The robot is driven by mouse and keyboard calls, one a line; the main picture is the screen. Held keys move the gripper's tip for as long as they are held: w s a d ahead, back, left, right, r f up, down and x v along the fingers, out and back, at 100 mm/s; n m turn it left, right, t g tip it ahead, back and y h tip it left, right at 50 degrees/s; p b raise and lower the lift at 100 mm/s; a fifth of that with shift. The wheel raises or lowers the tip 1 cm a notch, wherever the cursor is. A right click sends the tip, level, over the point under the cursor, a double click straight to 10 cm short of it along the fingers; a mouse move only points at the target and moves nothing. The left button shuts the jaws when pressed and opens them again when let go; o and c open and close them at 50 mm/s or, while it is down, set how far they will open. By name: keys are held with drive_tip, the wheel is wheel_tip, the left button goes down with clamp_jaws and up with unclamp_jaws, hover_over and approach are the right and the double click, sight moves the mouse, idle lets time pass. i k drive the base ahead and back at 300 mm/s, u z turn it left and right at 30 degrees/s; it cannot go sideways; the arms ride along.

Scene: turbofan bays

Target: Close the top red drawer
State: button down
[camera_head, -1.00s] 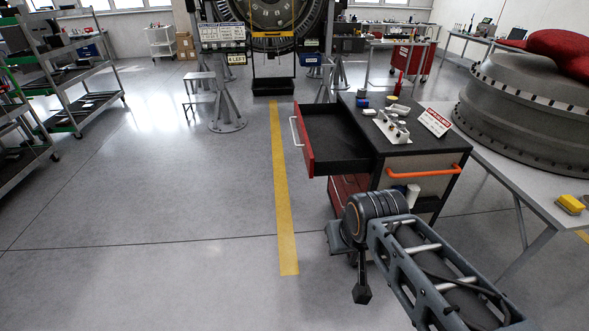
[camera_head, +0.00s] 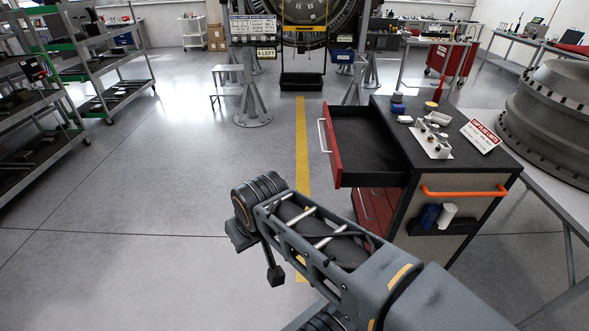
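The top red drawer (camera_head: 335,150) of the dark-topped cart is pulled well out to the left, and its black inside looks empty. Its white handle (camera_head: 323,136) is on the left-facing front. My arm reaches in from the bottom right and ends in front of the cart, left of and nearer than the drawer. Dark parts at the arm's end (camera_head: 272,270) hang low over the floor and appear apart from the drawer and handle. Their fingers cannot be made out, so open or shut does not show.
The cart top (camera_head: 385,125) holds a white fixture (camera_head: 432,138), a red-and-white sign (camera_head: 480,135) and small items. An orange handle (camera_head: 464,191) is on its near side. Lower red drawers (camera_head: 372,208) are partly behind my arm. Floor to the left is clear up to the shelf racks (camera_head: 110,100).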

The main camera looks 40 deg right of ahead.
sight(362, 151)
drive_tip(key=i, duration=1.1)
drive_tip(key=z, duration=0.55)
